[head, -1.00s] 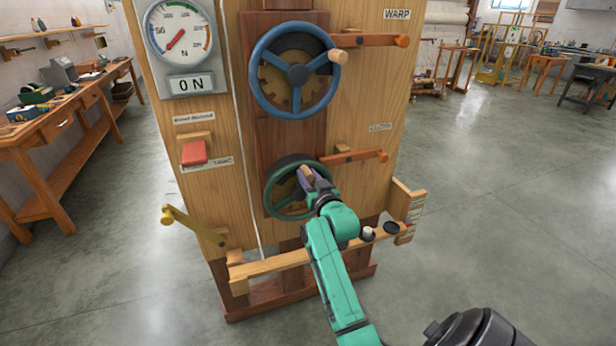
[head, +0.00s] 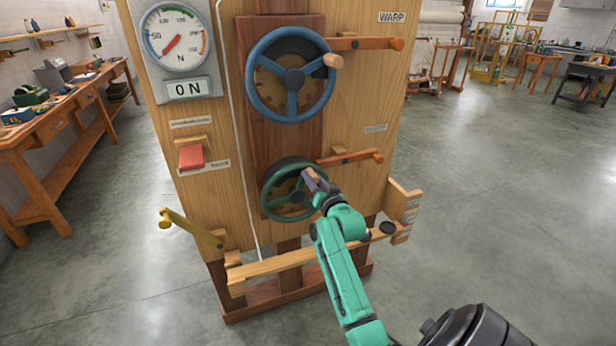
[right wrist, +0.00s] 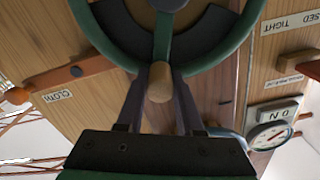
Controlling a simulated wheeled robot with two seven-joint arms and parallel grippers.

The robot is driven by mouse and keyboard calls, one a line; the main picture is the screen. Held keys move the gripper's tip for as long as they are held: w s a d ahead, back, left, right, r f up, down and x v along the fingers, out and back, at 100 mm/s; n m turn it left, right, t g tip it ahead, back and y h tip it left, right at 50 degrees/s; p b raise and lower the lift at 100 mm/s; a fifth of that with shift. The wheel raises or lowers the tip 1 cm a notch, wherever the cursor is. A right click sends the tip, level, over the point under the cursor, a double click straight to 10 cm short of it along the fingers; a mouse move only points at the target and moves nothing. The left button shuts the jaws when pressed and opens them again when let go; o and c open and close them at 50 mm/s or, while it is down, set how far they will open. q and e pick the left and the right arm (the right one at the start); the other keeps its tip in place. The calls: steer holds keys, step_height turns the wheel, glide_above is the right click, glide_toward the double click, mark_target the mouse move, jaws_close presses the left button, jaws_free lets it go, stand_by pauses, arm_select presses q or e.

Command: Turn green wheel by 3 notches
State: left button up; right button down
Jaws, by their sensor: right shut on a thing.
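The green wheel (head: 266,197) is on the lower front of the wooden machine (head: 350,110). Its rim and a spoke also show upside down in the right wrist view (right wrist: 228,52). A pale wooden knob (right wrist: 160,82) stands out from the wheel's rim. My right gripper (head: 314,183) is at the wheel's right side, shut on this knob. In the right wrist view one finger lies on each side of the knob. The gripper hides part of the wheel's right rim in the head view. My left gripper is not in view.
A blue wheel (head: 255,95) is just above. Orange levers (head: 350,158) stick out at right, by the WARP (head: 391,16) and lower labels. A dial (head: 176,38), ON sign (head: 188,88), red switch (head: 191,157) and yellow crank (head: 190,229) are at left. A wooden ledge (head: 285,262) runs below.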

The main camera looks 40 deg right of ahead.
steer(key=shift+s+d+f+m, duration=0.2)
steer(key=shift+d+f+m, duration=0.1)
steer(key=shift+d+m, duration=0.3)
steer(key=shift+s+d+f+m, duration=0.15)
steer(key=shift+d+f+m, duration=0.2)
steer(key=shift+m, duration=0.45)
steer(key=c, duration=0.5)
jaws_free()
steer(key=shift+c, duration=0.2)
steer(key=b+v, duration=0.1)
steer(key=v, duration=1.3)
steer(key=shift+s+b, duration=0.25)
steer(key=shift+b, duration=0.05)
steer(key=shift+a, duration=0.1)
